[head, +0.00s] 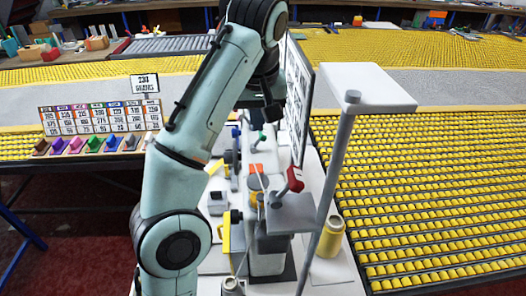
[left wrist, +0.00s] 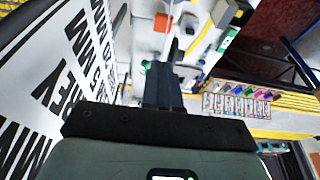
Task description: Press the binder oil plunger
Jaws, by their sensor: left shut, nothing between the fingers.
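An orange-red block (head: 256,169) and a red-headed lever (head: 295,179) sit nearer on the machine. I cannot tell which part is the oil plunger. My right gripper is not in view.
A white lettered board (head: 297,85) stands close to the gripper. A grey post (head: 332,185) carries a white plate (head: 365,88). A yellow spool (head: 331,238) is at the right. Colored pieces (head: 95,143) line a chart at the left.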

